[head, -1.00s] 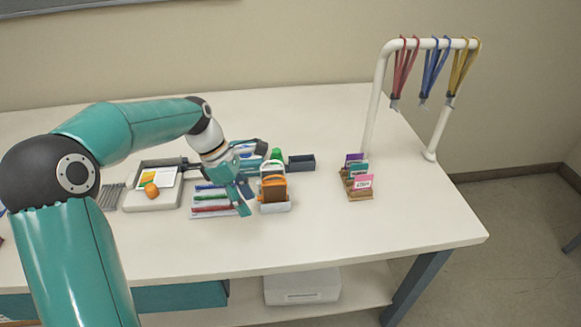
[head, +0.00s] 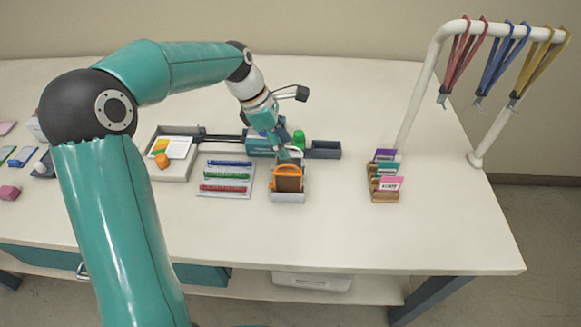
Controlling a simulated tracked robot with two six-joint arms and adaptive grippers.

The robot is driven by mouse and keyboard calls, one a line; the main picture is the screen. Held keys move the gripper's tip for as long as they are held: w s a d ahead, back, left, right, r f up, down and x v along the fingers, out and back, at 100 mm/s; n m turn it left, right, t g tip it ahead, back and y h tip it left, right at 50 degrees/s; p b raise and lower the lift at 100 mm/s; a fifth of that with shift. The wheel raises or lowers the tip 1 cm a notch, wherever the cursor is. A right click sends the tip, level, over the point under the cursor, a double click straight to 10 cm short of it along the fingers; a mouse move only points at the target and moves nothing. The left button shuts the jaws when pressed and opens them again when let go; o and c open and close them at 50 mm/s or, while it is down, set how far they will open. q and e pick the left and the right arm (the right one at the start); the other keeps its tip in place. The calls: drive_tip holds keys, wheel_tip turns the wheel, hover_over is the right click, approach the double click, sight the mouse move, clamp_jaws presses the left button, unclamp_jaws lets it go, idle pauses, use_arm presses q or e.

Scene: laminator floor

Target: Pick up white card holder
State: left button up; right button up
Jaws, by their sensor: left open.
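A rack (head: 288,198) of light grey stands mid-table and holds upright card holders one behind another. An orange-framed holder (head: 289,183) with a brown face is at the front. A small part of the white card holder (head: 295,152) shows behind it, mostly hidden by the orange one and my gripper. A green holder (head: 299,138) is at the back. My left gripper (head: 284,157) points down over the rack at the white holder, its jaws open. Whether its fingers are around or beside the white holder, or touching it, I cannot tell. My right gripper is not in view.
A tray with red, green and blue strips (head: 225,178) lies left of the rack. A wooden card stand (head: 384,190) and lanyard rail (head: 433,70) are at right. The front table is clear.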

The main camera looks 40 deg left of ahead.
sight(293, 161)
use_arm(q)
drive_tip(key=shift+p+x, duration=0.4)
drive_tip(key=shift+x, duration=3.2)
drive_tip(key=shift+w+a, duration=0.1)
drive_tip(key=shift+a, duration=0.05)
clamp_jaws()
